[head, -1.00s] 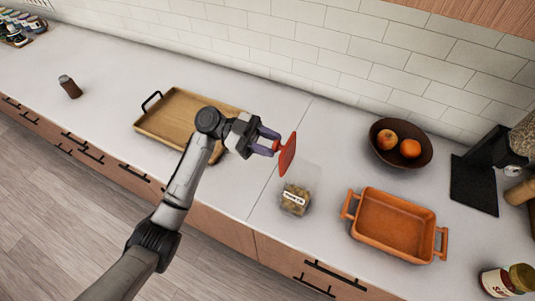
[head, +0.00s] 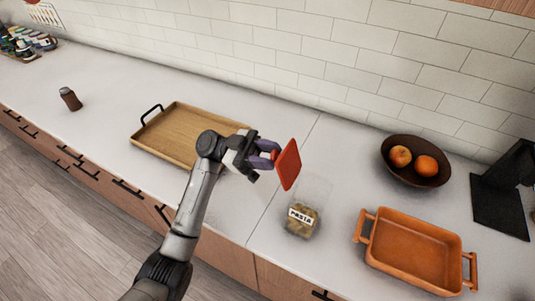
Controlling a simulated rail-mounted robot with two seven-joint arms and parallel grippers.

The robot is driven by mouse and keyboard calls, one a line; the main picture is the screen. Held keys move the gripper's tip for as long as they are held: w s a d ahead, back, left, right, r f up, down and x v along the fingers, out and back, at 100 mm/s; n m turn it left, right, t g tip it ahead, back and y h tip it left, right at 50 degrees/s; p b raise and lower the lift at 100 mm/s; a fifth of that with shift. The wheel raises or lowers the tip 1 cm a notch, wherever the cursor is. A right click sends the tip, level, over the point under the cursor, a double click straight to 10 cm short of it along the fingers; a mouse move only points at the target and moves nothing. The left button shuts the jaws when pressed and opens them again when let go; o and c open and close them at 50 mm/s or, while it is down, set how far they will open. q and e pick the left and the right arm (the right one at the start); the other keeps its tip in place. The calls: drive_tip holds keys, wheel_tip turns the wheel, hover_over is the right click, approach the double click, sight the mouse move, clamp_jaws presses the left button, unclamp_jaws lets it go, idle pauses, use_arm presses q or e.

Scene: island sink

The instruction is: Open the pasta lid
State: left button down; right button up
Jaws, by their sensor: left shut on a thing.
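The pasta jar (head: 302,219) is a clear container with a "PASTA" label and pasta in its lower part. It stands on the counter right of my left gripper, and its top has no lid on it. The red lid (head: 289,164) is held tilted, nearly on edge, by my left gripper (head: 270,154). The gripper is shut on the lid's knob, up and to the left of the jar, and the lid is apart from the jar. My right gripper is not in view.
A wooden tray (head: 160,151) lies behind my left arm. An orange baking dish (head: 415,249) stands right of the jar, with a dark fruit bowl (head: 431,179) behind it. Counter around the jar is clear.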

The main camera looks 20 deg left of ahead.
use_arm(q)
drive_tip(key=shift+d+f, duration=0.1)
drive_tip(key=shift+f, duration=0.2)
drive_tip(key=c, duration=1.2)
unclamp_jaws()
drive_tip(key=o, duration=0.4)
drive_tip(key=shift+s+d+r, duration=0.1)
drive_tip(key=shift+r, duration=0.1)
drive_tip(key=b+v, duration=0.2)
drive_tip(key=v, duration=1.2)
drive_tip(key=shift+r, duration=0.1)
